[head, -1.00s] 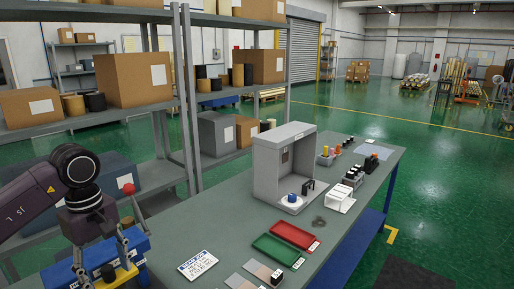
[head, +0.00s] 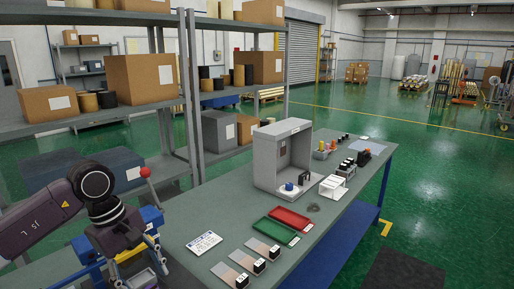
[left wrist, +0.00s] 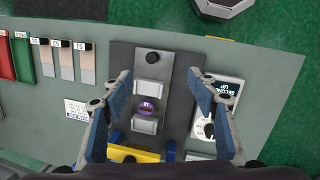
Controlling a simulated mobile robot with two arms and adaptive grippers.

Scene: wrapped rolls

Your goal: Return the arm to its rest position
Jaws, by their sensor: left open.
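My left gripper (head: 138,272) is at the lower left of the head view, over the near end of the bench (head: 190,270). In the left wrist view its two blue-padded fingers (left wrist: 159,78) stand wide apart with nothing between their pads. Beyond them is a dark grey fixture (left wrist: 124,75) with two light blocks and a small purple round piece (left wrist: 146,108) between them. The gripper hides most of this station in the head view. My right gripper is not in view.
A red tray (head: 290,217) and a green tray (head: 268,232) lie mid-bench, near several sample strips (head: 264,248). A grey open booth (head: 265,165) stands behind them. A post with a red ball (head: 145,172) rises close to my left arm. Shelving (head: 188,100) stands behind.

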